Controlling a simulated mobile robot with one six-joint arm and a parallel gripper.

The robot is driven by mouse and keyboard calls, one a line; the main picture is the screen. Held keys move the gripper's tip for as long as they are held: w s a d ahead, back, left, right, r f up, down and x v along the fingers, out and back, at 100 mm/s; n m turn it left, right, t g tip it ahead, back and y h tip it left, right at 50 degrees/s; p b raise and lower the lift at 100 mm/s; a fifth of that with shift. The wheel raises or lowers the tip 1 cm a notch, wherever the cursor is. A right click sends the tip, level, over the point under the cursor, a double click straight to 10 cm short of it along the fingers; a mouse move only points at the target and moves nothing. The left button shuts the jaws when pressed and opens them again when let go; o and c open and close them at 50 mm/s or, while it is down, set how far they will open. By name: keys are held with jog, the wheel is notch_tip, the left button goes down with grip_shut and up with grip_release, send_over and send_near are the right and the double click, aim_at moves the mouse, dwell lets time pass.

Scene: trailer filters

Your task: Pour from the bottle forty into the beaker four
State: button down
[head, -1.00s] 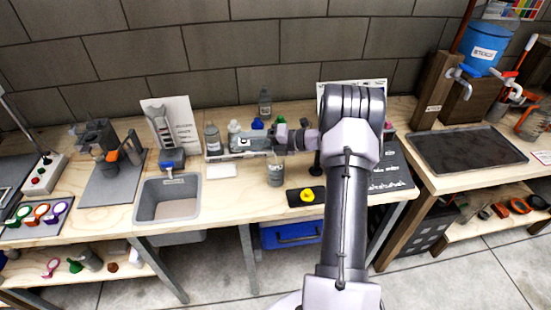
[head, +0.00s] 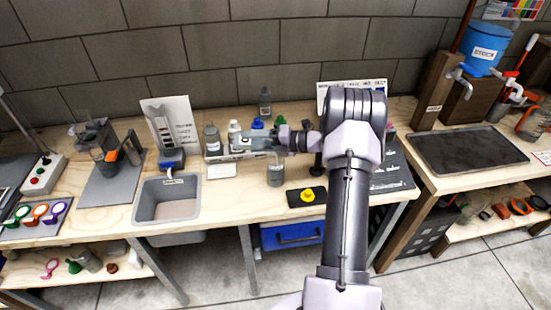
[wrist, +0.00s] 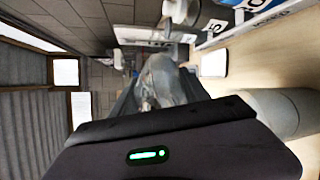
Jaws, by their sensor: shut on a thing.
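My gripper (head: 286,140) reaches left over the bench and is shut on a translucent bottle. The bottle (head: 262,145) lies about level in the head view, pointing left. It also shows between the fingers in the wrist view (wrist: 160,78); its number cannot be read. A clear beaker (head: 275,174) with greyish contents stands upright on the bench just below and in front of the gripper. I cannot read its number or see any liquid flowing between bottle and beaker. A large grey cylinder, likely the beaker, shows at right in the wrist view (wrist: 275,112).
Several bottles, including a grey one (head: 211,137) and a blue-capped one (head: 257,124), stand behind and left of the gripper. A grey sink (head: 149,203) is at left. A black pad with a yellow disc (head: 307,195) lies front right of the beaker.

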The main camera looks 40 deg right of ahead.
jog(key=shift+s+r+t, duration=0.1)
jog(key=shift+r+t, duration=0.2)
jog(key=shift+r, duration=0.05)
dwell(0.7)
